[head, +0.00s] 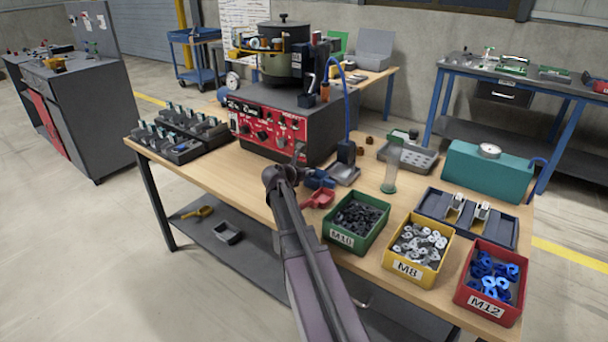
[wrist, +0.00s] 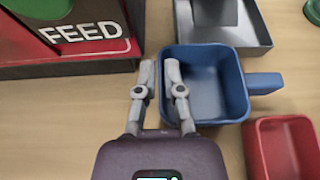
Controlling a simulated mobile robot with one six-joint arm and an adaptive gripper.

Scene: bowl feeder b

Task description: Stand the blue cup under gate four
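The blue cup (wrist: 232,90) is a square, open-topped cup with a handle on its right, standing upright and empty on the table. In the head view the blue cup (head: 320,178) is partly hidden beside my arm. My gripper (wrist: 160,66) is at the cup's left side, with a gap between its fingers. The right finger overlaps the cup's left rim and the left finger is outside it. I cannot tell whether they touch it. In the head view my gripper (head: 299,150) is in front of the red feeder panel (head: 268,127). I cannot make out gate four.
A red cup (wrist: 284,150) stands close to the blue cup's lower right. A grey tray (wrist: 222,28) is just behind it. Green (head: 357,222), yellow (head: 417,249) and red (head: 491,282) parts bins line the front right. Bare wood lies left of my gripper.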

